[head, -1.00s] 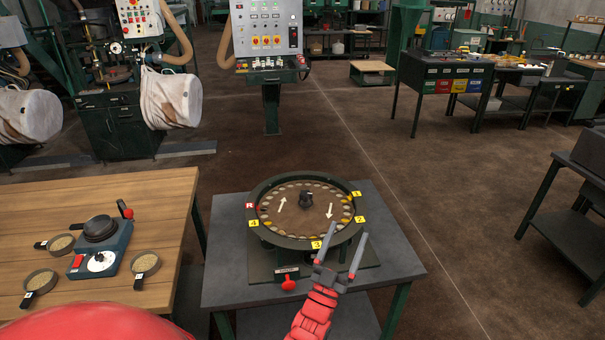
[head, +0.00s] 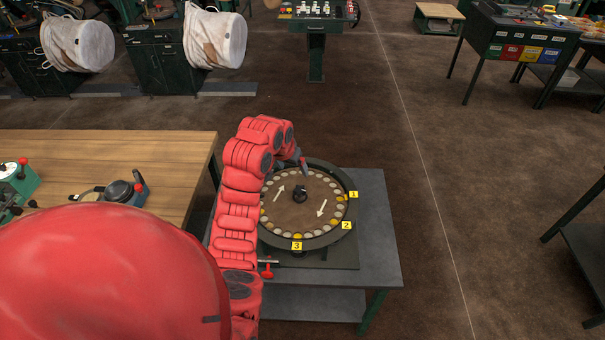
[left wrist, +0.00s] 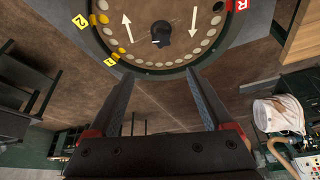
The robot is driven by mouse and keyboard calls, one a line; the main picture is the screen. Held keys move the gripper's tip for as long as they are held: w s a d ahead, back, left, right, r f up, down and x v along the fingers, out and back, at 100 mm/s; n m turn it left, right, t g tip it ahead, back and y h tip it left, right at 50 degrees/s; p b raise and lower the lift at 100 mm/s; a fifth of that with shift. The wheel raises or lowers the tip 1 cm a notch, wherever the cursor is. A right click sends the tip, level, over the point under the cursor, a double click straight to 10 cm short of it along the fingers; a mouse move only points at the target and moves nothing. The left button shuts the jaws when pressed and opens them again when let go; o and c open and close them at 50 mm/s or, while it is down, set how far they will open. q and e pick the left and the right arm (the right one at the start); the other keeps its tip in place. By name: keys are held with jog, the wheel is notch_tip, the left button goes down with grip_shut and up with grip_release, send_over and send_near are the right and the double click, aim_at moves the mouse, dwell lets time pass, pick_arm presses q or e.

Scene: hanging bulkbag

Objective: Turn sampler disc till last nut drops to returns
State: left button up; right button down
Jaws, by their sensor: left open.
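The sampler disc (head: 318,205) is round and brown, with two white arrows, a black centre knob (head: 300,193) and a dark rim. Pale round spots ring it, with several yellow ones near tags 1, 2 and 3. In the left wrist view the disc (left wrist: 147,32) is at the top, with a red R tag (left wrist: 239,4) at its right and a dark spot near it. My left gripper (head: 303,165) is at the disc's far edge. In the left wrist view its open fingers (left wrist: 160,75) are apart and empty. My arm hides the disc's left rim in the head view. My right gripper is out of view.
The disc stands on a grey table (head: 375,230) with a red-knobbed lever (head: 267,270) at the front. A wooden table (head: 110,150) is at the left. Machines with white bags (head: 215,38) stand behind.

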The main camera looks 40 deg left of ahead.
pick_arm(q)
jog(key=b, duration=1)
send_near(300, 189)
jog(key=p+x, duration=0.3)
jog(key=x, duration=0.3)
jog(key=shift+w+f, duration=0.15)
jog(key=shift+f, duration=0.1)
jog(key=shift+p+x, duration=0.45)
jog(key=shift+x, duration=0.55)
grip_shut()
